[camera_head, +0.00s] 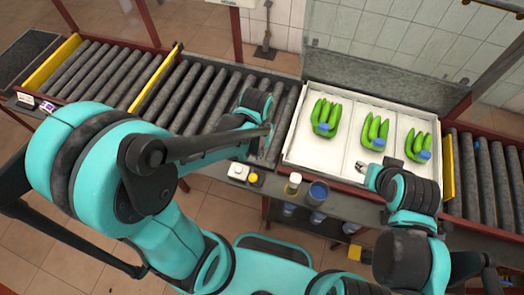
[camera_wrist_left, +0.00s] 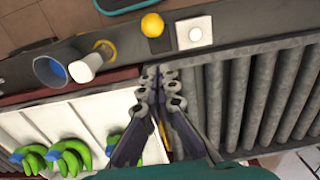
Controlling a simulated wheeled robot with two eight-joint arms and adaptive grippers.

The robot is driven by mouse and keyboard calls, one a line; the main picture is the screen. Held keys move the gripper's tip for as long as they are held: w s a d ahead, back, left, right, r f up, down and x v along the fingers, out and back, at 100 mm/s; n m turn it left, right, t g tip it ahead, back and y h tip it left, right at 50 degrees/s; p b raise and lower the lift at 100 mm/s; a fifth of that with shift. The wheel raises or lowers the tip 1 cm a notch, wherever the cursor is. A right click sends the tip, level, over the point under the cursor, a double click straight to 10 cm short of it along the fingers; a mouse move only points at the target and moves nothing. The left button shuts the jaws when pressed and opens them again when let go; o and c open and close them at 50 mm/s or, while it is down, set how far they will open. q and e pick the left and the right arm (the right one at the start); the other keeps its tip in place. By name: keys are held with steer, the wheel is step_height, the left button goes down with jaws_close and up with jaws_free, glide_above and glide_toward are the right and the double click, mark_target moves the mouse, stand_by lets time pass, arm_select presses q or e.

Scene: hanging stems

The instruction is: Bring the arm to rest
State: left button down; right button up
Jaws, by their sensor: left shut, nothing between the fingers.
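My left gripper (camera_head: 266,152) hangs over the roller conveyor just left of the white tray. In the left wrist view the left gripper (camera_wrist_left: 158,72) has its fingertips together, with nothing between them. The fingers are above the edge between tray and rollers. My right gripper (camera_head: 363,168) is at the front edge of the tray, below the middle banana bunch; its fingers are small and partly hidden by the wrist, so their opening is unclear.
The white tray (camera_head: 293,152) holds three green banana bunches (camera_head: 326,112) with blue ends. The rollers (camera_head: 190,95) are bare.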

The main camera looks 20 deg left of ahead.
stand_by(0.3)
arm_select(q)
steer(key=a+t+b, duration=0.1)
steer(key=t+b, duration=0.1)
steer(key=b, duration=0.2)
steer(key=s+a+t+b, duration=0.1)
steer(key=a+t+b, duration=0.1)
steer(key=b, duration=0.2)
steer(key=s+a+t+b, duration=0.1)
steer(key=t+b, duration=0.2)
steer(key=b, duration=0.2)
steer(key=shift+s+a+f, duration=0.15)
steer(key=shift+s+a, duration=0.05)
steer(key=shift+s, duration=0.05)
